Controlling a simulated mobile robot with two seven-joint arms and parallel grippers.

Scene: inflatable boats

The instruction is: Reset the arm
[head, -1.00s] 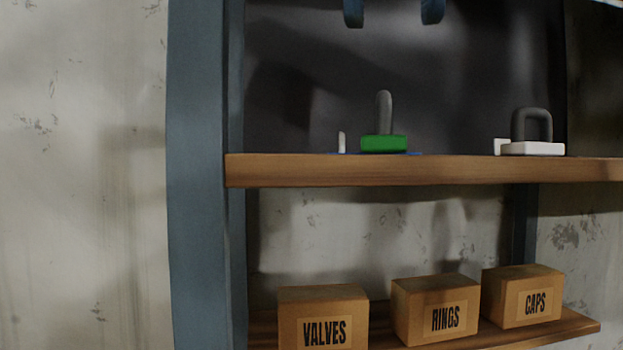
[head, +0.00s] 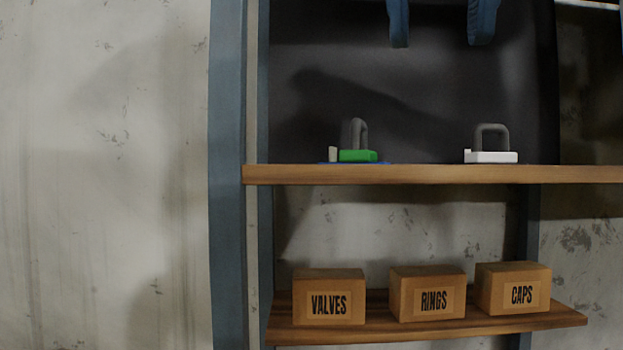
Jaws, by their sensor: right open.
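My right gripper (head: 440,43) shows at the top of the head view. Its two blue fingers hang down wide apart with nothing between them. It is above the upper shelf, clear of the things on it. The rest of my right arm is mostly out of the picture. My left gripper is not in view.
On the wooden upper shelf (head: 420,174) stand a green block with a grey handle (head: 358,155) and a white block with a grey handle (head: 491,157). Boxes marked VALVES (head: 329,283), RINGS (head: 428,277) and CAPS (head: 513,273) stand on the lower shelf (head: 430,328).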

